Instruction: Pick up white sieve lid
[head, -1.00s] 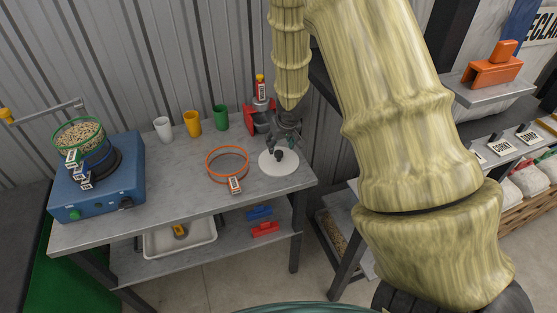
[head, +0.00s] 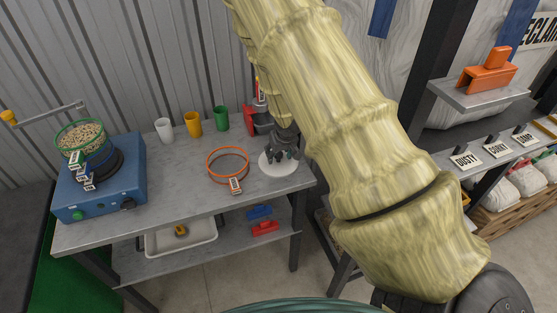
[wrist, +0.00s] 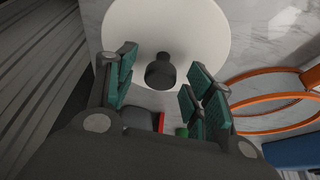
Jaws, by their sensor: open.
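The white sieve lid (head: 268,168) is a flat white disc lying on the grey bench, right of the orange sieve ring. Its dark round knob (wrist: 160,72) shows in the wrist view at the centre of the white disc (wrist: 205,25). My gripper (head: 283,155) is right over the lid in the head view and hides part of it. In the wrist view my gripper (wrist: 160,88) is open, with green-padded fingers to the left and right of the knob. A gap shows between the knob and the fingers on both sides.
An orange sieve ring (head: 228,164) lies left of the lid and shows in the wrist view (wrist: 270,100). A red device (head: 258,120) stands behind the lid. Three cups, white (head: 164,130), yellow (head: 193,124) and green (head: 221,118), line the back. A blue shaker (head: 100,180) stands at the left.

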